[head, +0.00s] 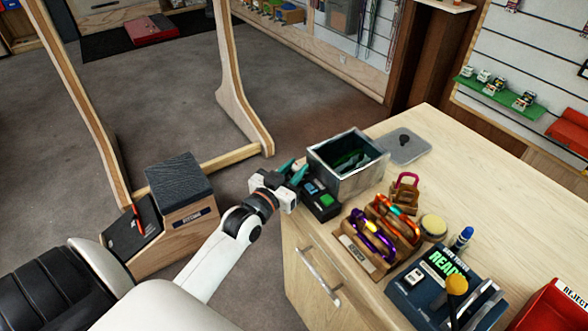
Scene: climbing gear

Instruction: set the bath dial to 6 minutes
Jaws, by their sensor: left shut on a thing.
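The bath (376,174) is an open metal tank with dark liquid inside, at the counter's left edge. Its dark control unit (325,211) is at its front left, with a small blue display and a green patch. My left gripper (294,171), with teal fingers, is at the far left end of this control unit. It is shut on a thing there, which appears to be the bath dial. The dial itself is hidden by the gripper, so its setting cannot be read. My right gripper is not in view.
A grey lid (412,151) lies behind the bath. A wooden rack (358,253) of coloured carabiners, a round yellow-topped tin (433,226) and a blue tester (408,301) reading READY stand to the right. A red reject bin (543,312) is at the right edge.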

